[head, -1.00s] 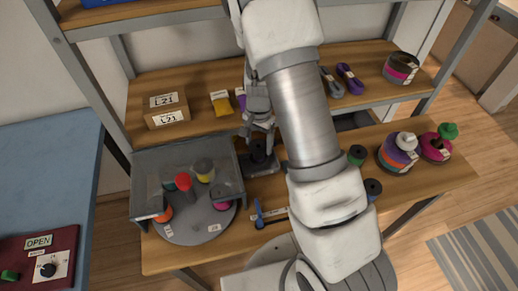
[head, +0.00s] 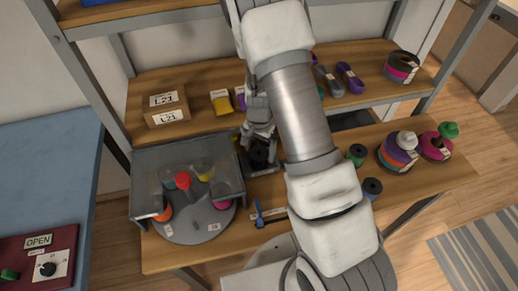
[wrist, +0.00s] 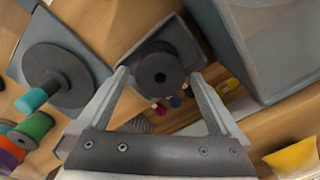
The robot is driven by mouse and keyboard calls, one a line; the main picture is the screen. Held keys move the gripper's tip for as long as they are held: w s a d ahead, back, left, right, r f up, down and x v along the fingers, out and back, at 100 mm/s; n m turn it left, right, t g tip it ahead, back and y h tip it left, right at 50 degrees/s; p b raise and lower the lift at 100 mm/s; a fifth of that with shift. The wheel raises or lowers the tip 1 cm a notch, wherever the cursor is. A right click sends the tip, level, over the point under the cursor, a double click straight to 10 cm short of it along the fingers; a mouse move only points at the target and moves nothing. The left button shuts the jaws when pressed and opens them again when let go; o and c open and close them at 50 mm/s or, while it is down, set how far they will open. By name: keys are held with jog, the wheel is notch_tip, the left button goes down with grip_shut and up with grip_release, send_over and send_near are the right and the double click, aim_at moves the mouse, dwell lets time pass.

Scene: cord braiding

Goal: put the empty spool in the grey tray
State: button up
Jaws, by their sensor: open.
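The empty spool (wrist: 160,68) is black with a round hole in its top. It sits in the small grey tray (wrist: 152,28), as far as the wrist view shows. In the head view the spool (head: 258,155) and the tray (head: 266,171) are just right of the clear-covered turntable, the spool partly hidden by my gripper. My gripper (wrist: 160,75) is open, one fingertip to each side of the spool, with visible gaps. In the head view my gripper (head: 259,138) is over the tray.
A covered turntable (head: 190,228) with coloured spools stands left of the tray. A dark disc with a teal-tipped spindle (wrist: 45,75) is on the tray's other side. A blue-handled tool (head: 260,215) lies in front. A shelf with a box (head: 167,107) is behind.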

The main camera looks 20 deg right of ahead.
jog(key=shift+r, duration=0.1)
notch_tip(320, 180, up, 12)
notch_tip(320, 180, up, 16)
jog(key=n+t+y, duration=0.1)
jog(key=n+t, duration=0.2)
jog(key=n, duration=0.1)
send_over(259, 153)
jog(key=s+a, duration=0.1)
jog(key=s, duration=0.7)
jog(key=s+r+n+t, duration=0.1)
jog(key=s+r+n, duration=0.1)
jog(key=s+r, duration=0.2)
jog(key=s+d+r+n+t+h, duration=0.1)
jog(key=s+r+n, duration=0.2)
jog(key=s, duration=0.5)
jog(key=shift+s+r+t+p, duration=0.25)
jog(key=shift+r+t+p, duration=0.05)
jog(key=shift+r+p, duration=0.15)
jog(key=shift+d, duration=0.1)
